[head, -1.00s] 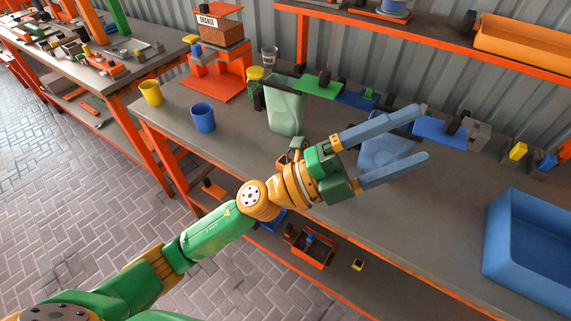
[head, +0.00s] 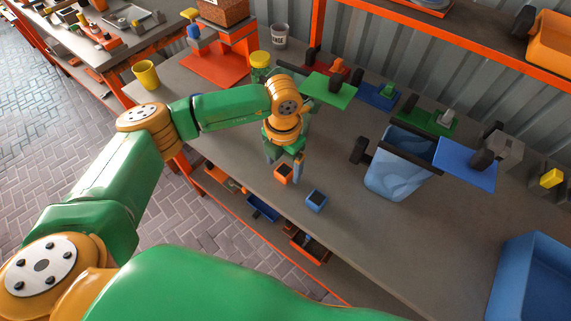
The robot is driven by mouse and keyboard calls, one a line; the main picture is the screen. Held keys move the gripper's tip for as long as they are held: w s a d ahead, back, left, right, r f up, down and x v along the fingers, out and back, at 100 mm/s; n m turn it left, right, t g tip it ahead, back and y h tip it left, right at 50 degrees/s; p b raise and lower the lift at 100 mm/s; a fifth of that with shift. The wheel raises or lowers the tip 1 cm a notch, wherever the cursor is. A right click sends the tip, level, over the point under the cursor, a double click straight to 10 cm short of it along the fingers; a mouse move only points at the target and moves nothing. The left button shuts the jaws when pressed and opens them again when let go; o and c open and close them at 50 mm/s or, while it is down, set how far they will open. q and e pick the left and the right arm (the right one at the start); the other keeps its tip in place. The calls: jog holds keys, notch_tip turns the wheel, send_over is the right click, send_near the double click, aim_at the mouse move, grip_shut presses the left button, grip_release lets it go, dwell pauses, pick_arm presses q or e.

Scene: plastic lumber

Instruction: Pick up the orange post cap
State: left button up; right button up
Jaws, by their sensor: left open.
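The orange post cap (head: 283,174) is a small orange block with a dark square top. It sits on the grey workbench (head: 420,250) near its front edge. My left gripper (head: 285,167) points down right over it, open, with one finger to the left and behind and the other at its right side. I cannot tell whether the fingers touch the cap or how far down they reach. A similar blue cap (head: 316,201) sits just to the right and nearer. My right gripper is not in view.
A translucent blue bin (head: 392,172) stands to the right, with a large blue crate (head: 530,280) further right. A yellow cup (head: 145,74) is at the left. Below the front edge is a shelf with small bins (head: 262,208). The bench front right is clear.

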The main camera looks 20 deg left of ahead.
pick_arm(q)
notch_tip(320, 180, down, 2)
jog(key=shift+f, duration=0.1)
jog(key=shift+w+f, duration=0.25)
jog(key=shift+w, duration=0.15)
jog(key=shift+s+r, duration=0.1)
jog(key=shift+s, duration=0.15)
jog(key=c, duration=1.3)
jog(key=shift+w, duration=0.1)
grip_shut()
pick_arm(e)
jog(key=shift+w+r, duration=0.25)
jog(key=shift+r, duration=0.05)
